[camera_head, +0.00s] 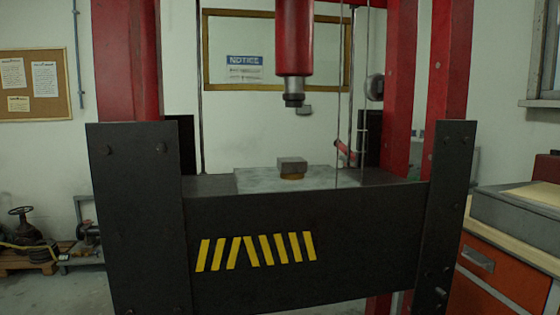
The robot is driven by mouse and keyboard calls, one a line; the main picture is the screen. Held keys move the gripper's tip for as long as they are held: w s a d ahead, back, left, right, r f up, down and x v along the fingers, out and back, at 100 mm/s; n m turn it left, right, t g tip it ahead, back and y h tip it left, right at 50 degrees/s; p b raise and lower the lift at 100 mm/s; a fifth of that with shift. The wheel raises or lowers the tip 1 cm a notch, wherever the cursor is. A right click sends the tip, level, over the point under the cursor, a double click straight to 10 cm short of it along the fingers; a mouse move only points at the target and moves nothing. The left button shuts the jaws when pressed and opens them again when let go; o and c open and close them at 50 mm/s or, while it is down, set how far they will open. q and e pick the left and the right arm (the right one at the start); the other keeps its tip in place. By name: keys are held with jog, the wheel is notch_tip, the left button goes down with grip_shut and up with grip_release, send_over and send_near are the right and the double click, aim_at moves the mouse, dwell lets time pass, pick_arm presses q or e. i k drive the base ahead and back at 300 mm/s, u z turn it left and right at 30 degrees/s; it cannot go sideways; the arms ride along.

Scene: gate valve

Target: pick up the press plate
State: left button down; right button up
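A small dark grey block (292,164), which looks like the press plate, lies flat on top of a brownish, brass-coloured piece (291,177). That piece rests on a wide, flat grey plate (255,181) on the bed of the press. The block sits below the ram (292,98), with a clear gap between them. Neither of my grippers shows in the head view.
The red press frame (412,80) has posts at both sides. A black front beam (300,220) with yellow stripes stands before the bed. Thin cables (338,120) hang right of the block. A cabinet (490,270) stands at the right; valves (25,235) lie at the left.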

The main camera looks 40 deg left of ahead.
aim_at(285, 164)
jog(key=i, duration=1.4)
jog(key=u, duration=4.7)
